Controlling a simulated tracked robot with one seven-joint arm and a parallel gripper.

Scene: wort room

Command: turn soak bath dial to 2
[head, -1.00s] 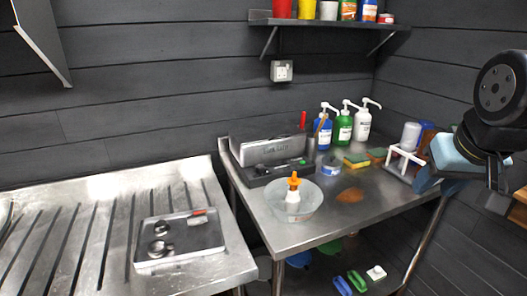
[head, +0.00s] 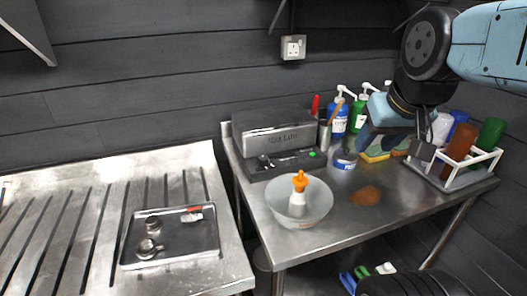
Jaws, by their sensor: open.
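The soak bath is a grey metal box (head: 274,140) with dark lettering, on the steel table at the back wall. Its dark front base (head: 258,171) carries small controls and a green spot (head: 312,154). The dial and its setting are too small to make out. My gripper (head: 396,147) hangs from the upper right, to the right of the soak bath and apart from it. It is open with nothing seen between its fingers, and it hides part of the bottles and sponges behind.
A tray (head: 172,237) lies on the left drainer.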

